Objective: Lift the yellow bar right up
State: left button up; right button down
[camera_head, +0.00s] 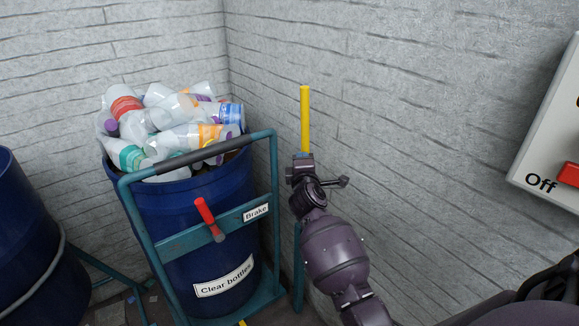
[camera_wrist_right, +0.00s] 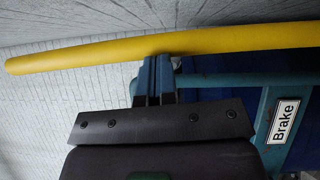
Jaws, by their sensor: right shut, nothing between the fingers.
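The yellow bar (camera_head: 305,118) stands upright against the grey wall, right of the blue barrel of bottles. In the right wrist view the yellow bar (camera_wrist_right: 190,42) runs across the top of the picture. My right gripper (camera_head: 303,157) is at the lower visible part of the bar. In the right wrist view its two fingers (camera_wrist_right: 155,62) are close together, shut and empty, with their tips at the bar's edge. I cannot tell whether they touch it. The bar's lower part is hidden behind my gripper and arm in the head view. My left gripper is not in view.
A blue barrel (camera_head: 188,225) full of clear bottles stands in a teal trolley frame (camera_head: 274,190) with a red-handled brake lever (camera_head: 209,219). Another blue barrel (camera_head: 30,240) is at the left. A white panel (camera_head: 555,110) with a red switch hangs at the right.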

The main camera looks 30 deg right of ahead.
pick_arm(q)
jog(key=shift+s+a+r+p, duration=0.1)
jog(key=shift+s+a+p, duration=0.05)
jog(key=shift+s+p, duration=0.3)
pick_arm(e)
jog(key=d, duration=0.2)
jog(key=shift+w+d+r, duration=0.1)
jog(key=shift+d, duration=0.25)
pick_arm(q)
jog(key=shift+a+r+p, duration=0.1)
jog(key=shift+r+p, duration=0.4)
jog(key=shift+p, duration=0.05)
pick_arm(e)
jog(key=v, duration=1)
jog(key=shift+s, duration=0.4)
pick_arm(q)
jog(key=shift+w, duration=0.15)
pick_arm(e)
jog(key=shift+a, duration=0.1)
